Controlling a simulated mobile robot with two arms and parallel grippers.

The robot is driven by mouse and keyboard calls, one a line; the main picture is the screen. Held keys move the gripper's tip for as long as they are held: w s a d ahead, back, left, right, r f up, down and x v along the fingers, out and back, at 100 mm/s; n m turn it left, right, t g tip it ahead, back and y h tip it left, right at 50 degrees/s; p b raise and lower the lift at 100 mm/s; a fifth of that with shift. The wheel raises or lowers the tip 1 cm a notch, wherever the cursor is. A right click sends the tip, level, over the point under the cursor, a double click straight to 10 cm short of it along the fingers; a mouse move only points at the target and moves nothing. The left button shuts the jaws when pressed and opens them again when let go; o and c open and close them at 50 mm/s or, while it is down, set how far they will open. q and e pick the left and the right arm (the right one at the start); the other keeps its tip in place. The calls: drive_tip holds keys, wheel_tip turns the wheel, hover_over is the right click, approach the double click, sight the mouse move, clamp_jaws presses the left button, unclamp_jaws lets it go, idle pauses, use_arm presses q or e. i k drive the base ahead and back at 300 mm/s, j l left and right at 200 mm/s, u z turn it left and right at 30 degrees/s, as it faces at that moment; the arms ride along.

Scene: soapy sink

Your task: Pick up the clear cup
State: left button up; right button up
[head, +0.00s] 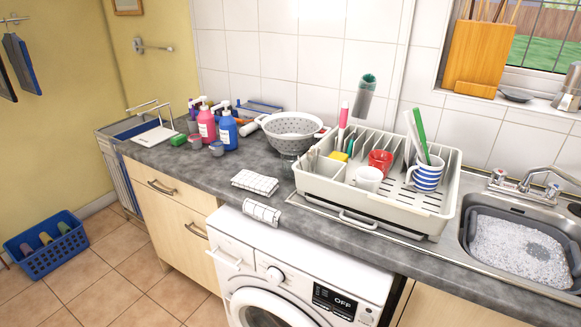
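I cannot clearly make out a clear cup. A small greyish, cup-like thing (217,148) stands on the worktop in front of the blue bottle, and another (195,141) is just left of it; both are too small to identify. The dish rack (318,194) holds a white mug (367,179), a red mug (380,161) and a blue-striped mug (426,178) with a green and a white utensil in it. None of these mugs is clear. Neither of my grippers is in view.
Pink (207,125) and blue (228,132) pump bottles stand left of a grey colander (291,130). A folded checked cloth (255,182) lies before it. The sink (515,250) at right holds foamy water in a grey basin. A washing machine (300,265) stands below the worktop.

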sight(289, 157)
drive_tip(key=j+z, duration=0.1)
drive_tip(key=z, duration=0.25)
drive_tip(key=i+j+z, duration=0.1)
drive_tip(key=z, duration=0.25)
drive_tip(key=i+j+z, duration=0.1)
drive_tip(key=j+z, duration=0.3)
drive_tip(key=j, duration=0.45)
drive_tip(key=j+z, duration=0.45)
drive_tip(key=j, duration=0.35)
